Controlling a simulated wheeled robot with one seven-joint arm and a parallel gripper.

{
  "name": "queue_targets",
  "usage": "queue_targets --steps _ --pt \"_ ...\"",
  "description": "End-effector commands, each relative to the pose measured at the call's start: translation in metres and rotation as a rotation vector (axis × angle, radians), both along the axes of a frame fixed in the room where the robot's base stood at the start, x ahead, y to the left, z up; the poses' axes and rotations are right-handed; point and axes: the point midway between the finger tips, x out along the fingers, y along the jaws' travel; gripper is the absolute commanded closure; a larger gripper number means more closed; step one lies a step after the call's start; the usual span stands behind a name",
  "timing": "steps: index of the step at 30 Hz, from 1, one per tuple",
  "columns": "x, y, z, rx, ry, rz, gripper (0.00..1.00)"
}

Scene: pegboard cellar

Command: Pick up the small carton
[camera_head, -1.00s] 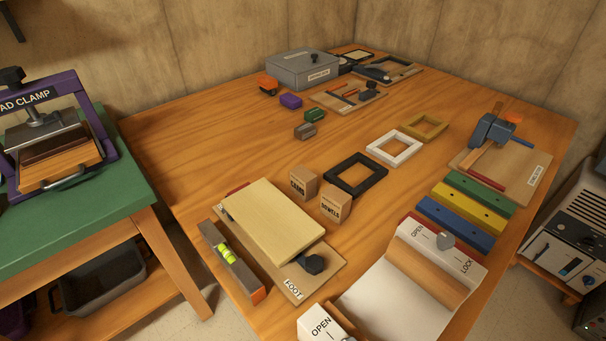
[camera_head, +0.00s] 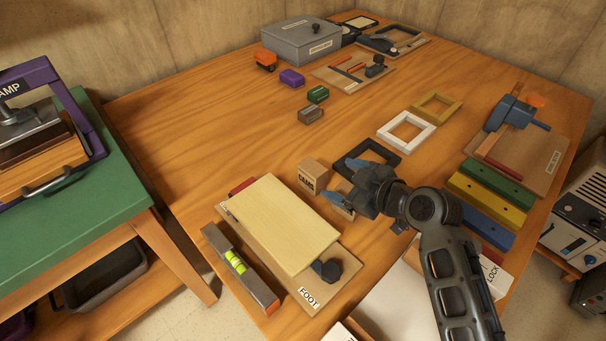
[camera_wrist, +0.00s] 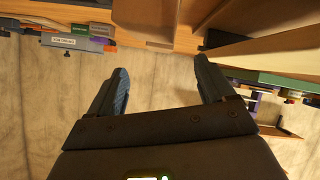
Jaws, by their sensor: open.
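Two small cardboard cartons stand on the wooden table (camera_head: 215,125) in the head view. The carton with a dark "CAMS" label (camera_head: 313,176) is fully in sight, left of my gripper. The other carton (camera_head: 343,211), which read "DOWELS" earlier, is mostly hidden behind my gripper. My gripper (camera_head: 345,180) has its blue fingers spread, pointing left over the two cartons; its height above them is hard to tell. In the wrist view my gripper (camera_wrist: 160,68) is open, with nothing between the fingers, and no carton is recognisable there.
A pale board on a "FOOT" base (camera_head: 285,225) and a spirit level (camera_head: 240,266) lie in front of the cartons. Black (camera_head: 389,151) and white (camera_head: 407,131) frames lie behind. Coloured bars (camera_head: 487,206) lie right. The table's left middle is clear.

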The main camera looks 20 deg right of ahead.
Motion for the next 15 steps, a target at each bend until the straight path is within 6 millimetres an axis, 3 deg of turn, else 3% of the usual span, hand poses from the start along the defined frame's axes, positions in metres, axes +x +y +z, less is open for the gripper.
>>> queue_targets --steps 15 --pt "0.041 0.014 -0.021 -0.007 -0.003 0.019 0.18"
